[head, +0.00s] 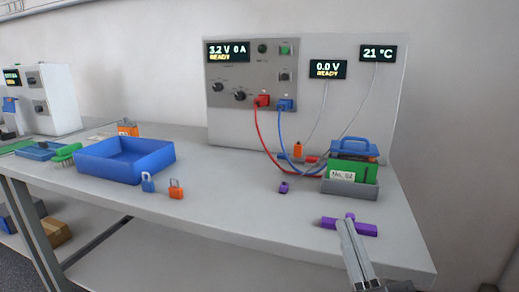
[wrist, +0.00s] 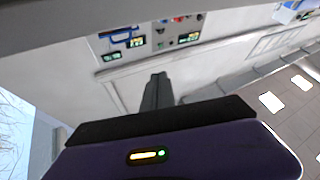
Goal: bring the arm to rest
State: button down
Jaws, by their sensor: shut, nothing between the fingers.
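My gripper (head: 347,224) is at the lower right in the head view, above the front right part of the bench. Its fingers are together with nothing between them. They overlap a purple bar (head: 368,230) in the picture; I cannot tell whether they touch it. In the wrist view my gripper (wrist: 157,78) points toward a pale surface, with its fingers closed. The wrist view is tilted and shows the cycler's small displays near its top edge.
The bench (head: 240,205) carries the cycler (head: 300,125) with red and blue leads, a grey tray (head: 350,190) holding a green battery, a blue bin (head: 125,160), a blue padlock (head: 148,183) and an orange padlock (head: 176,190). The front middle of the bench is clear.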

jog(key=s+d+f+m+g+h, duration=0.1)
jog(key=s+d+f+g, duration=0.15)
jog(key=s+f, duration=0.7)
jog(key=s+d+f+m+g+h, duration=0.1)
jog(key=s+d+f+m+g, duration=0.15)
jog(key=s+f, duration=0.75)
jog(key=s+d+f+m+g, duration=0.1)
jog(key=s+f+g, duration=0.3)
jog(key=s, duration=1.1)
notch_tip(320, 180, up, 19)
jog(key=p, duration=1.9)
jog(key=shift+w+f+t+p, duration=0.2)
jog(key=shift+w+t+p, duration=0.1)
jog(key=shift+p, duration=0.1)
